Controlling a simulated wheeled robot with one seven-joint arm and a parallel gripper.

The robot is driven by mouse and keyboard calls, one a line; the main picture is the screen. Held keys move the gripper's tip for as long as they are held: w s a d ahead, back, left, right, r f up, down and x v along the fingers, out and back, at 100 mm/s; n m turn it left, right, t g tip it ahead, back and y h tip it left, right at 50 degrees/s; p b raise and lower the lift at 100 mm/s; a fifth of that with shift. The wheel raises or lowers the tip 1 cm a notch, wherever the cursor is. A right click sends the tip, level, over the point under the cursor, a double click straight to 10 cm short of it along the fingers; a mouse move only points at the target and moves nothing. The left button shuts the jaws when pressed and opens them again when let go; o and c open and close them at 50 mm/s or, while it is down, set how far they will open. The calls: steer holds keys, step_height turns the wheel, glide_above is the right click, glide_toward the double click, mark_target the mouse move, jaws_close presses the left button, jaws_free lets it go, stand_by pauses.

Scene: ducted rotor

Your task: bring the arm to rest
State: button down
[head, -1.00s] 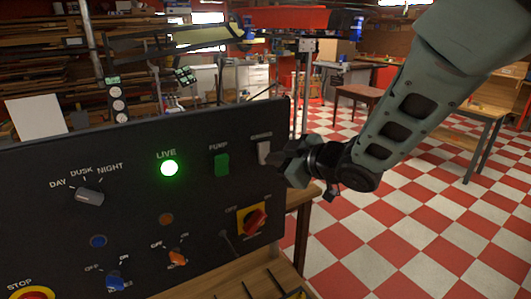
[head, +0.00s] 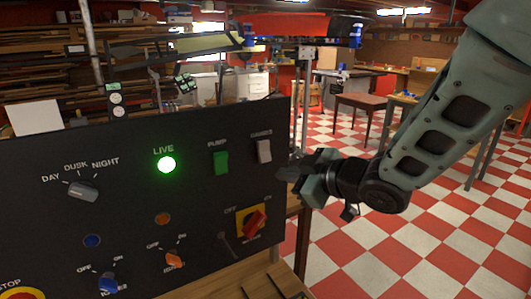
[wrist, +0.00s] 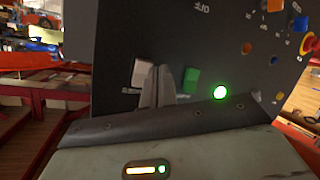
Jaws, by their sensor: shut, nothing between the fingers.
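My gripper (head: 285,174) is at the right edge of the black control panel (head: 130,215) in the head view, a little below the light grey rocker switch (head: 264,151). Its fingers are shut and hold nothing. In the wrist view the closed fingers (wrist: 157,86) point at the panel, between the grey switch (wrist: 142,73) and the green switch (wrist: 191,80). I cannot tell how far the fingertips are from the panel face.
The panel carries a lit green LIVE lamp (head: 166,164), a grey DAY-DUSK-NIGHT knob (head: 83,190), a red switch on yellow (head: 254,222), and orange (head: 174,257) and blue (head: 107,283) knobs.

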stand_by(0.3)
steer(key=s+d+f+m+g+h+b, duration=0.1)
steer(key=s+d+f+m+g+h, duration=0.1)
steer(key=s, duration=0.7)
steer(key=s+d+f+m+g+h+b, duration=0.1)
steer(key=s+d+f+g+h, duration=0.3)
steer(key=s, duration=0.6)
steer(key=s+d+f+m+g+h+b, duration=0.1)
steer(key=s+d+f+m+g+h, duration=0.2)
steer(key=s+d, duration=0.3)
steer(key=s+m+h, duration=0.1)
steer(key=s, duration=0.3)
steer(key=shift+f+g+b, duration=0.25)
steer(key=shift+g+b, duration=0.05)
steer(key=shift+b, duration=0.05)
